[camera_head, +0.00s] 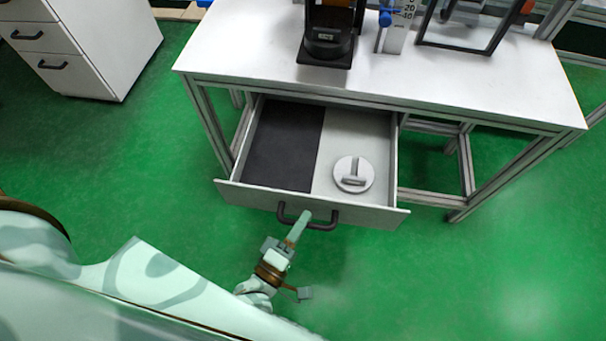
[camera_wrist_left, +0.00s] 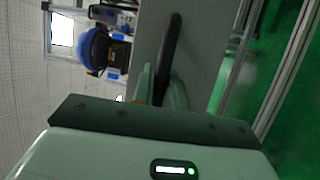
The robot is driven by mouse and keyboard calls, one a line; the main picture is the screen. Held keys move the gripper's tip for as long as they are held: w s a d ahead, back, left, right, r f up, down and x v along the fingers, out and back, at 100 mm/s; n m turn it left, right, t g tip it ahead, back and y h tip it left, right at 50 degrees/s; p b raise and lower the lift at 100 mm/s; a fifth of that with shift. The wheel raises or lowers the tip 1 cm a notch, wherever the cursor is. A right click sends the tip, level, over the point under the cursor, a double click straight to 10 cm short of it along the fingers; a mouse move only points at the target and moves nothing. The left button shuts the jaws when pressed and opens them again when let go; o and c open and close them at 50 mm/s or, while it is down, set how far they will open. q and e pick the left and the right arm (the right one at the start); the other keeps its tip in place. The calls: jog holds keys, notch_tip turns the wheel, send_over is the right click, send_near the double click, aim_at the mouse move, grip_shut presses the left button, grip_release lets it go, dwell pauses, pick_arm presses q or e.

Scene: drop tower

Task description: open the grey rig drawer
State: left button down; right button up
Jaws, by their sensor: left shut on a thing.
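The grey rig drawer (camera_head: 240,195) under the white table stands pulled out, so its inside shows in the head view. A dark mat (camera_head: 285,145) covers its left part, and a round light-grey piece with a raised bar (camera_head: 353,174) lies in its right part. My left gripper (camera_head: 303,218) is shut on the drawer's dark handle (camera_head: 326,226), near the handle's left end. The handle also shows in the left wrist view (camera_wrist_left: 171,50), running between the fingers (camera_wrist_left: 160,88). My right gripper is in neither view.
The white table (camera_head: 480,80) carries a dark rig base (camera_head: 326,48), a scale post with a blue knob (camera_head: 396,22) and a dark frame (camera_head: 468,45). A white cabinet (camera_head: 95,50) stands at the back left. Green floor is clear right of the drawer front.

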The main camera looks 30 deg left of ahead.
pick_arm(q)
jog(key=shift+s, duration=0.25)
jog(key=shift+f, duration=0.1)
jog(key=c, duration=1.4)
grip_release()
